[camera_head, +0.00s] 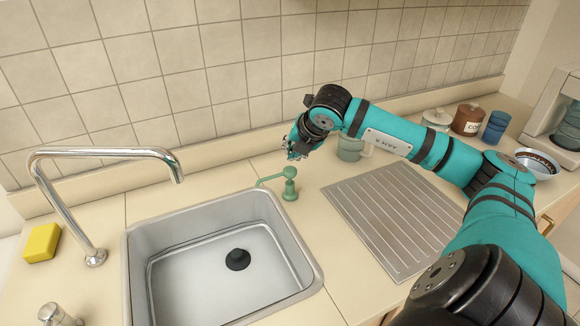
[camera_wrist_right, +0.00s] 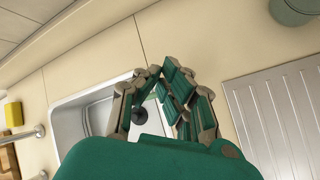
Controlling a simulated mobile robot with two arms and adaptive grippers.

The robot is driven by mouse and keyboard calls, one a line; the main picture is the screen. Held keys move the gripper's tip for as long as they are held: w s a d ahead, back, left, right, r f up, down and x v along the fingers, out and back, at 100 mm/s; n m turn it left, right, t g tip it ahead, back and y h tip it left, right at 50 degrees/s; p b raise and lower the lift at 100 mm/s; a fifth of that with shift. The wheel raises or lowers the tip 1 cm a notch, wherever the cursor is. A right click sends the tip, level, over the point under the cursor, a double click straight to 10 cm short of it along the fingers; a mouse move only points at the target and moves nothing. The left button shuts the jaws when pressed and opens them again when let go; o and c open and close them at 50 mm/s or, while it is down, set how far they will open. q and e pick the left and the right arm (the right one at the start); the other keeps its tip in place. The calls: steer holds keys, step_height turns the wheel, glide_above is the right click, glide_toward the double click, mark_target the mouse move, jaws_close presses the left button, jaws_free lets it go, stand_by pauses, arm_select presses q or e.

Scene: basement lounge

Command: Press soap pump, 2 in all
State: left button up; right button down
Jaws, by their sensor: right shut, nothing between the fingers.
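The green soap pump (camera_head: 289,184) stands upright on the counter at the back right corner of the sink, its spout pointing left over the basin. My right gripper (camera_head: 294,154) is above the pump head and slightly behind it in the picture, with a small gap showing between them. It is shut and empty. My left gripper is not in view.
The steel sink (camera_head: 130,250) has a tall tap (camera_head: 70,205) at its left. A yellow sponge (camera_head: 41,243) lies beyond the tap. A ribbed drainboard (camera_head: 385,215) lies to the right. A mug (camera_head: 350,149), canisters (camera_head: 467,119) and a bowl (camera_head: 541,165) stand along the back right.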

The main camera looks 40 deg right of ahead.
steer(key=shift+r+p, duration=0.8)
steer(key=shift+r, duration=1.1)
stand_by(0.4)
